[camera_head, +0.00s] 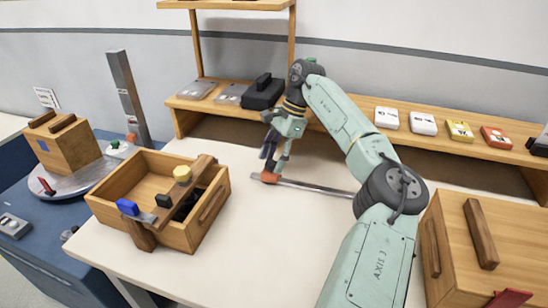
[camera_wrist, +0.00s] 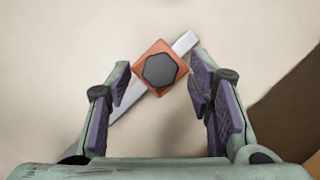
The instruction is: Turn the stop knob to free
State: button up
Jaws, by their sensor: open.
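An orange square block (camera_wrist: 147,57) with a dark hexagonal knob (camera_wrist: 160,71) on top sits on a flat metal rail (camera_wrist: 186,43) in the wrist view. I see no readable mark for stop or free on it. In the head view the orange block (camera_head: 270,177) sits at the left end of the rail (camera_head: 318,187) on the white table. My gripper (camera_head: 274,160) points down over it. In the wrist view my gripper (camera_wrist: 160,76) is open, with a purple-padded finger on each side of the block. I cannot tell whether the right fingertip touches it.
An open wooden box (camera_head: 162,200) with a bar across it stands to the left. A wooden shelf (camera_head: 350,110) holding several small boxes runs along the back. A wooden cabinet (camera_head: 500,235) stands at the right. The table is clear around the rail.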

jog(key=v, duration=1.2)
jog(key=shift+d, duration=0.1)
